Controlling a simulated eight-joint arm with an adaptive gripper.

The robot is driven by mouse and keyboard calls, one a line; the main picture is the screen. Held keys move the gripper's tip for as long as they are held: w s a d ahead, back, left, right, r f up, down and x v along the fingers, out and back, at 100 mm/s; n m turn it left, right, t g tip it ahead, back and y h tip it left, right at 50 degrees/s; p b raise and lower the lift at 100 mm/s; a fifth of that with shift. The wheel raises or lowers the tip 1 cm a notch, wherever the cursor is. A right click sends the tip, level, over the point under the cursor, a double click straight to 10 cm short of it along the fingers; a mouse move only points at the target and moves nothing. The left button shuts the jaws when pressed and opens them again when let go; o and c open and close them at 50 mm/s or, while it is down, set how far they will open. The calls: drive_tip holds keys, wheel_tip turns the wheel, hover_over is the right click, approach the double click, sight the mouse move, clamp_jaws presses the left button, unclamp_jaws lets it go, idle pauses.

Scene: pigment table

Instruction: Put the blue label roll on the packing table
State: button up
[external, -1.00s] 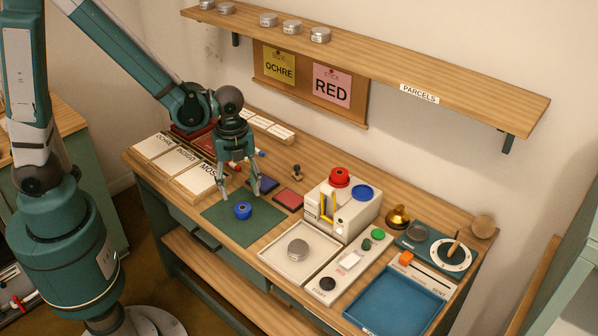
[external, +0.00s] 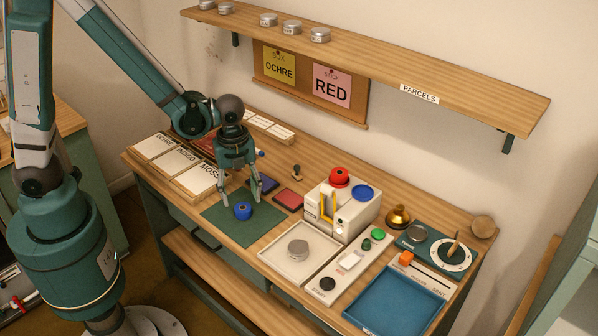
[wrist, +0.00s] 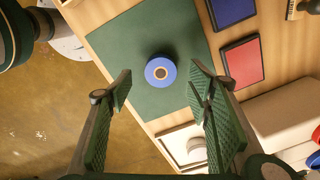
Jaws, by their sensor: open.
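The blue label roll (external: 243,210) sits on the dark green mat (external: 230,228) on the wooden table (external: 400,212). In the wrist view the roll (wrist: 160,72) lies on the mat (wrist: 130,45), just beyond and between my fingertips. My gripper (external: 241,198) is open and empty, above the mat beside the roll; in the wrist view its fingers (wrist: 158,88) are spread wide. Any contact between fingers and roll cannot be told.
Blue (external: 263,186) and red (external: 288,200) pads lie right of the mat. A white machine (external: 345,222) with a red roll (external: 340,177) on top stands further right. A white tray (external: 275,256) with a tin and a blue tray (external: 392,305) lie in front. Label boxes (external: 180,160) are at left.

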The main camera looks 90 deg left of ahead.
sight(242, 207)
drive_tip(key=shift+f, duration=0.1)
drive_tip(key=shift+w+d+f+b, duration=0.1)
drive_tip(key=shift+f+b, duration=0.45)
drive_tip(key=shift+f, duration=2)
drive_tip(key=c, duration=1)
drive_tip(key=shift+r, duration=0.15)
drive_tip(key=shift+c, duration=0.2)
wheel_tip(242, 207, up, 10)
drive_tip(key=p, duration=0.1)
drive_tip(key=shift+p, duration=0.4)
